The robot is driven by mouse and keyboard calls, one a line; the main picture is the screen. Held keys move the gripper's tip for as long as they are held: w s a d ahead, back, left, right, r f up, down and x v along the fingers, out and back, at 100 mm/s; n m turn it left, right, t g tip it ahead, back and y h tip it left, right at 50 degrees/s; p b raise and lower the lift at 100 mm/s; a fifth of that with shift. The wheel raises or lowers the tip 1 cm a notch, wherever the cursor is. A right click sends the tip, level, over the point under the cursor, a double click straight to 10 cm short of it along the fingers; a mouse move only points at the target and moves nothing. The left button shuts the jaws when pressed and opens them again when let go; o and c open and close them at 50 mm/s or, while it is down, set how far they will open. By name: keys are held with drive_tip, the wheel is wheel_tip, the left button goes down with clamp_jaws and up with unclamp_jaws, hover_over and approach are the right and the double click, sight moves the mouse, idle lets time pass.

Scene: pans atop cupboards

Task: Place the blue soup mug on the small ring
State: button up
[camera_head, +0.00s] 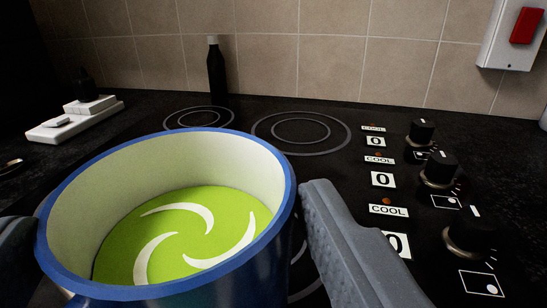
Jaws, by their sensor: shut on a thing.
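The blue soup mug (262,262) is large in the lower left, with a cream inside and green soup marked by white swirls. It looks upright. My gripper (168,240) is shut on the mug, with one grey finger along its right side and part of the other at the left edge. The mug is in front of the cooktop's back rings. A small ring (199,117) shows at the back left of the black cooktop. A larger ring (299,132) with an inner circle lies to its right. The mug's underside and the surface beneath it are hidden.
A dark bottle (216,72) stands behind the small ring, near the tiled wall (270,65). Several black knobs (437,168) and "COOL" labels line the right side. A white tray with items (75,119) lies at the left. A white box with a red switch (525,27) hangs upper right.

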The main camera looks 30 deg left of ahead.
sight(193, 217)
drive_tip(key=shift+w+a+p, duration=0.15)
drive_tip(key=shift+w+p, duration=0.45)
drive_tip(key=shift+p, duration=0.05)
drive_tip(key=shift+w+a+f+b, duration=0.45)
drive_tip(key=shift+w+f, duration=0.35)
drive_tip(key=shift+w, duration=0.85)
drive_tip(key=shift+w+a+f+b, duration=0.45)
drive_tip(key=shift+w+f, duration=0.3)
drive_tip(key=shift+w, duration=0.9)
drive_tip(key=shift+w+a+f+b, duration=0.45)
drive_tip(key=shift+w+f, duration=0.35)
drive_tip(key=shift+w, duration=0.85)
drive_tip(key=shift+a+f, duration=0.1)
drive_tip(key=shift+f, duration=0.25)
drive_tip(key=shift+f, duration=0.1)
